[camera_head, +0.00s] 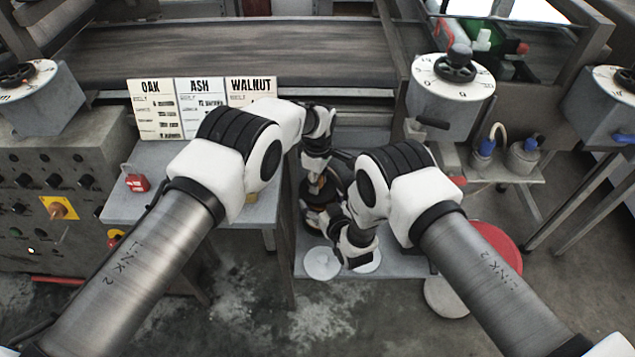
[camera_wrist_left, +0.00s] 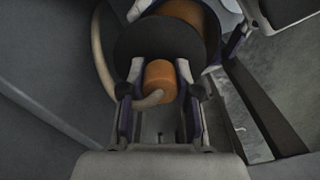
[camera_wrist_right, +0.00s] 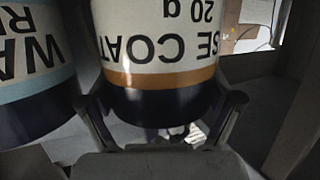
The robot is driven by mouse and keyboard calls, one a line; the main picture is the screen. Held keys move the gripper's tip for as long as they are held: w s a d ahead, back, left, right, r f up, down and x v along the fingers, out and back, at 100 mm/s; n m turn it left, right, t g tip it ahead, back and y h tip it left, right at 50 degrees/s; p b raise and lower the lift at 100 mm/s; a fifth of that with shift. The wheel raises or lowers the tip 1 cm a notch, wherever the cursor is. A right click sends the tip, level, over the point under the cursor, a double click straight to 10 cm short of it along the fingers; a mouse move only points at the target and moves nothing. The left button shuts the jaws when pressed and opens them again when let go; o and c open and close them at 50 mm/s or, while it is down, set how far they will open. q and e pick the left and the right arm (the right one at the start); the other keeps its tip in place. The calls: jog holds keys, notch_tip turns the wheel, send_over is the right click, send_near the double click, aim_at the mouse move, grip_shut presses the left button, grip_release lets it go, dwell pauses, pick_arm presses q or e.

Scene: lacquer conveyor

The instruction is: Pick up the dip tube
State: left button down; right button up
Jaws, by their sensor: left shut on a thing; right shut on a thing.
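In the left wrist view my left gripper (camera_wrist_left: 160,72) is shut on an orange cylindrical head with a tan tube (camera_wrist_left: 150,99) coming out of it, which I take to be the dip tube. A dark round disc (camera_wrist_left: 130,45) lies just beyond the fingers. In the right wrist view my right gripper (camera_wrist_right: 160,104) is shut around a white can marked "SE COAT 20 g" (camera_wrist_right: 155,45), with an orange band and dark base. In the head view both wrists meet near the low shelf, where an orange spot (camera_head: 318,184) shows between them. The grippers largely hide the can there.
A second can with a blue band (camera_wrist_right: 35,92) stands close left in the right wrist view. Pale discs (camera_head: 322,263) lie on the low shelf. OAK, ASH and WALNUT cards (camera_head: 200,108) stand behind a grey table with a red padlock-like item (camera_head: 137,183). A red round top (camera_head: 495,245) is at right.

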pick_arm(q)
notch_tip(320, 180, up, 18)
jog(key=shift+f, duration=0.15)
dwell(0.7)
pick_arm(e)
jog(key=o, duration=1.5)
jog(key=shift+o, duration=0.2)
jog(key=s+d, duration=0.5)
jog(key=s, duration=0.7)
jog(key=shift+s+r, duration=0.15)
jog(key=shift+s, duration=0.05)
